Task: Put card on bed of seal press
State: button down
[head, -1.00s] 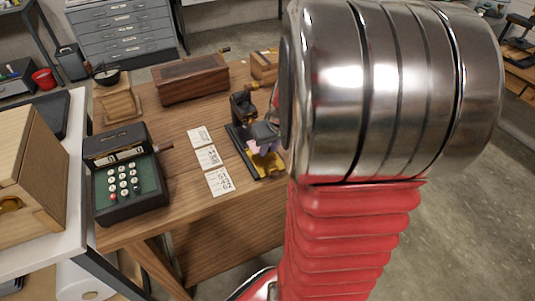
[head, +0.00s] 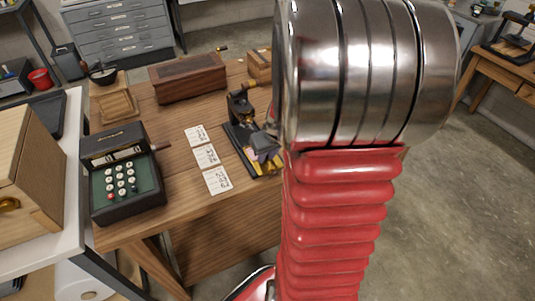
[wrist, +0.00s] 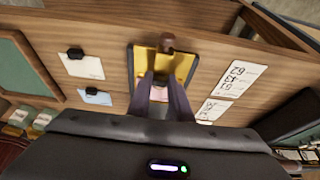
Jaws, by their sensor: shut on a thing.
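The seal press (head: 238,108) stands on the wooden desk, dark, with a brown handle knob that shows in the wrist view (wrist: 168,42). Its bed carries a yellow plate (wrist: 184,66). My gripper (wrist: 163,82) is over the near part of this plate, its two fingers shut on a small pale pink card (wrist: 158,94). Only a little of the card shows between the fingers; whether it touches the bed I cannot tell. In the head view my metal wrist and red sleeve stand close on the right of the press.
Three white number cards (head: 206,155) lie left of the press. A black adding machine (head: 122,175) stands farther left, a wooden box (head: 188,78) behind. The wrist view also shows two clipped papers (wrist: 82,66) and a green panel (wrist: 18,72).

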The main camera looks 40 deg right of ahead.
jog(key=shift+f, duration=0.1)
jog(key=c, duration=1.6)
grip_release()
jog(key=v, duration=1.2)
